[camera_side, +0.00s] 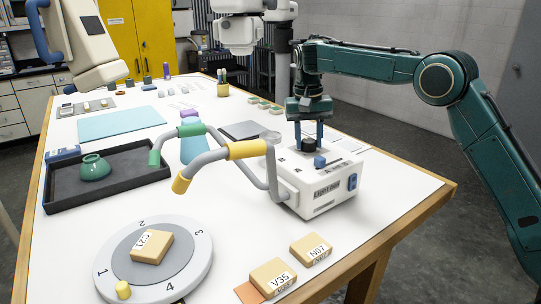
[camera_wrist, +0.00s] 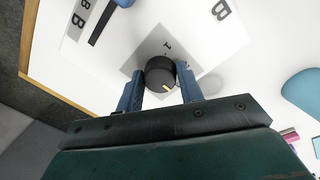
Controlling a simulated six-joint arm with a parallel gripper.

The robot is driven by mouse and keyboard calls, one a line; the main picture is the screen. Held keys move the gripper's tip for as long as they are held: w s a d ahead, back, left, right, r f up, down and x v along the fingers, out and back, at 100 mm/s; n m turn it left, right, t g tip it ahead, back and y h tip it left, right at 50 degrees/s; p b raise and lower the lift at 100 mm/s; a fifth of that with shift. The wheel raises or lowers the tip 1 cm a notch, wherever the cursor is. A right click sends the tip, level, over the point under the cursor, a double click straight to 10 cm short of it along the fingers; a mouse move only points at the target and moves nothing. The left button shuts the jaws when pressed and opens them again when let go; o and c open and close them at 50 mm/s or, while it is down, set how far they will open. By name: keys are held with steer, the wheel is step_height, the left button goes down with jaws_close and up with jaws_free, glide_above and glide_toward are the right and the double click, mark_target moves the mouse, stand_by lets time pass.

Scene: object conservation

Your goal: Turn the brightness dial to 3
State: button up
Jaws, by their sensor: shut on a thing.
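The white light box (camera_side: 330,188) stands on the table right of centre in the side view, with two bent arms on its left. The mark points toward my gripper's side, down and slightly right. A "1" shows on the grey plate above the dial; other numbers are hidden or not readable. My gripper (camera_side: 309,133) points down over the box. Its blue fingers are shut on the dial, one on each side; the gripper also shows in the wrist view (camera_wrist: 159,90).
A blue knob (camera_side: 319,162) sits on the box near the dial. A grey turntable (camera_side: 190,262) numbered 1 to 4 carries a tan block (camera_side: 152,247). A black tray (camera_side: 130,180) holds a green pot (camera_side: 95,167). Tan blocks (camera_side: 273,277) lie at the front edge.

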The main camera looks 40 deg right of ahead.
stand_by(0.3)
steer(key=o, duration=1)
steer(key=shift+n, duration=0.3)
